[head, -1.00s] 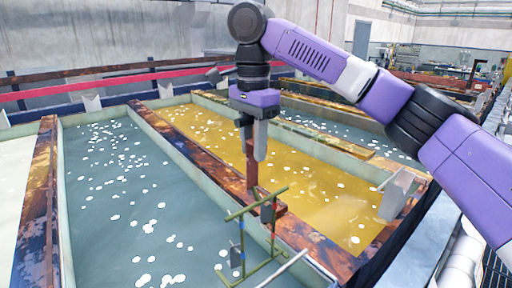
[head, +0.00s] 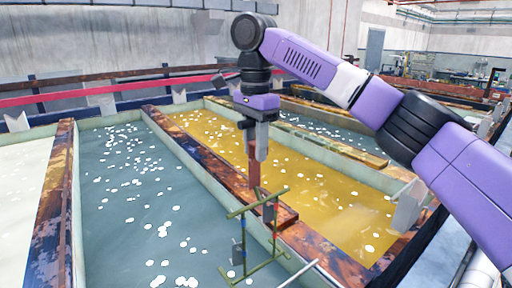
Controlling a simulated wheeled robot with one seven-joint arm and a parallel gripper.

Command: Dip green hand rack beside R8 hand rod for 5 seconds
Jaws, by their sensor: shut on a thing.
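My gripper (head: 260,150) points down over the wooden divider between the blue-grey bath and the yellow bath. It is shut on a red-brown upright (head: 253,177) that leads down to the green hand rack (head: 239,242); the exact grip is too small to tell. The rack is a thin green frame with small dark pieces on it. It hangs upright over the near right part of the blue-grey bath (head: 115,225). Whether its lower end is in the liquid is unclear. A pale rod (head: 302,272) lies close right of the rack; no R8 label is readable.
The yellow bath (head: 330,190) lies to the right, with a grey plate (head: 409,205) at its right end. Brown, worn wooden dividers (head: 215,165) separate the baths. A pale bath (head: 20,190) lies at far left. A red rail (head: 130,87) runs behind.

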